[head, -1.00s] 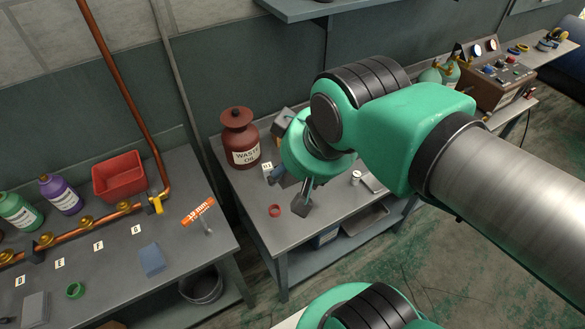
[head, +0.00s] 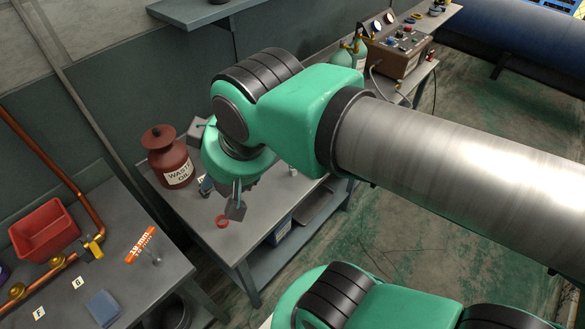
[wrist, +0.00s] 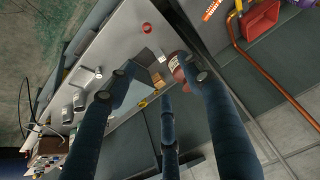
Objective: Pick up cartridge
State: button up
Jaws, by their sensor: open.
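My gripper (head: 237,207) is over the middle bench in the head view, with dark fingers pointing down. I cannot identify the cartridge for sure. A small pale cylinder (head: 292,170) on the bench, partly hidden by my arm in the head view, may be it. The wrist view shows a similar pale cylinder (wrist: 97,72) left of the fingers, and grey cylindrical items (wrist: 78,103) beyond it. The gripper is apart from all of them.
A waste oil jug (head: 168,160) stands at the bench's back left, near the gripper. A red ring (head: 222,222) lies by the front edge. A gauge console (head: 395,50) stands behind right.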

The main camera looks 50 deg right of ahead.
dwell(0.6)
jog(key=w+d+f+n+g+h, duration=0.1)
jog(key=w+d+f+g, duration=0.1)
jog(key=w+d+f, duration=0.5)
jog(key=w+d+f+n+g, duration=0.1)
jog(key=w+d+f, duration=0.2)
jog(key=w+d, duration=0.65)
jog(key=s+d+f+n+g+y+p, duration=0.1)
jog(key=d+f+g, duration=0.1)
jog(key=d+f, duration=1.6)
jog(key=d, duration=0.3)
jog(key=shift+d+f+n+g, duration=0.3)
jog(key=shift+d+f+n, duration=0.05)
jog(key=shift+f+n, duration=0.05)
jog(key=b, duration=0.1)
send_over(293, 169)
jog(key=d, duration=0.2)
jog(key=shift+w+a+f, duration=0.1)
jog(key=shift+w+f, duration=0.05)
jog(key=shift+f, duration=1.25)
jog(key=shift+w+a+f, duration=0.1)
jog(key=shift+w+f, duration=0.05)
jog(key=shift+f, duration=1.3)
jog(key=shift+w+f, duration=0.15)
jog(key=shift+f, duration=1.25)
